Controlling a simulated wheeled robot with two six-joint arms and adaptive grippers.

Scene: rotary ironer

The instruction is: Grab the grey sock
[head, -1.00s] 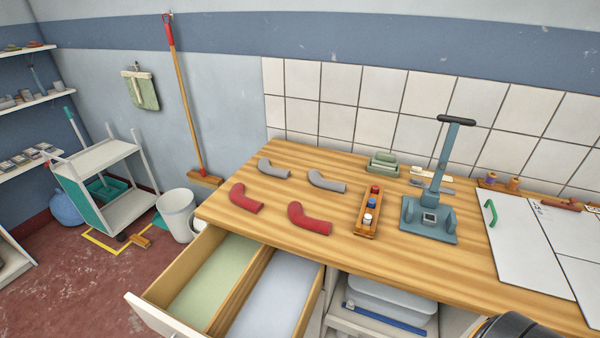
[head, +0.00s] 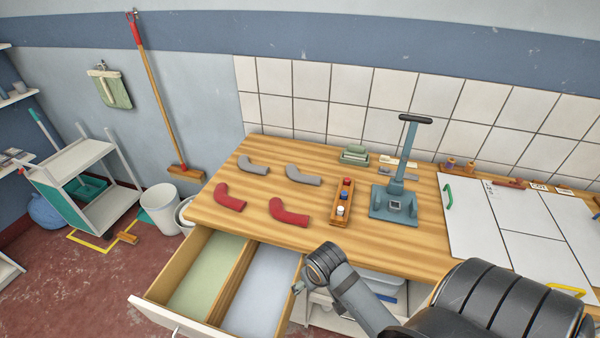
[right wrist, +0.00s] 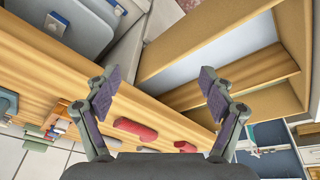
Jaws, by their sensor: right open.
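Two grey socks lie on the wooden worktop in the head view: one at the back left (head: 253,168) and one to its right (head: 303,175). Two red socks lie in front of them, the left one (head: 230,197) and the right one (head: 289,212). My right arm reaches in from the lower right. Its gripper is open and empty in the right wrist view (right wrist: 159,86), over the worktop's front edge and the drawer. My left gripper is not in view.
An open drawer (head: 178,321) with a green and a pale-blue compartment juts out below the socks. A wooden holder with several small items (head: 342,216) and a blue-grey upright device (head: 395,203) stand right of the socks. White boards (head: 480,215) cover the right end.

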